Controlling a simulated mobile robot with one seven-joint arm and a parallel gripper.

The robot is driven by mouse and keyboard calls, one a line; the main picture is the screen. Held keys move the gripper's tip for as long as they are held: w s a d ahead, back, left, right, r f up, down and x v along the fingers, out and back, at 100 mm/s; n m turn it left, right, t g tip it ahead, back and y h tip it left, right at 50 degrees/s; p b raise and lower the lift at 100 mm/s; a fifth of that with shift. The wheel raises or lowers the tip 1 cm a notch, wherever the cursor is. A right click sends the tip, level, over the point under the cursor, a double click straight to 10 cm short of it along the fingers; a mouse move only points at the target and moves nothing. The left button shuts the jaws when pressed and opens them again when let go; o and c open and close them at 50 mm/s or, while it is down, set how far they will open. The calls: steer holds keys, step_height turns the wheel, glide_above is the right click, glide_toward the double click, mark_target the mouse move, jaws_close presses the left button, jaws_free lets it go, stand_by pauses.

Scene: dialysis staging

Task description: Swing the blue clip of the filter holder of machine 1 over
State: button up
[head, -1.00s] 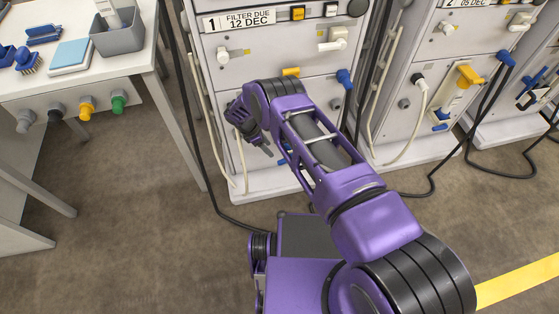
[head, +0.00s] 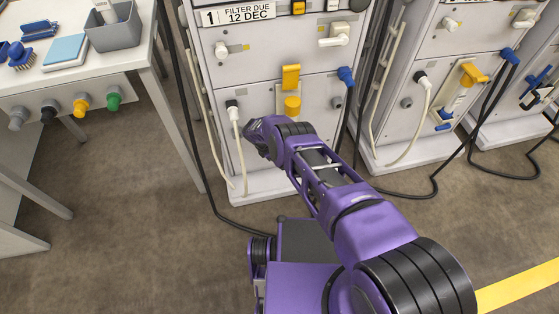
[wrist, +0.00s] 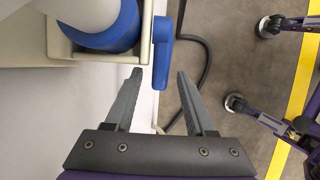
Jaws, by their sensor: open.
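Machine 1 (head: 215,80) stands ahead, with a filter holder low on its front. In the head view a yellow flap (head: 291,76) and a yellow cylinder end (head: 292,104) show there; my arm hides the part below. In the wrist view the cream holder (wrist: 60,45) is at the upper left around a blue ring (wrist: 105,38). The blue clip (wrist: 162,45) stands upright in the picture beside the holder's right edge. My gripper (wrist: 160,72) is open, with the clip's lower end between its fingertips; I cannot tell whether they touch. In the head view the fingers are hidden.
A blue connector (head: 346,75) and a white hose plug (head: 233,110) sit on machine 1's front, either side of the holder. Machine 2 (head: 450,70) stands to the right. A table (head: 90,80) is at the left. Black cables lie on the floor.

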jaws_close()
stand_by(1.3)
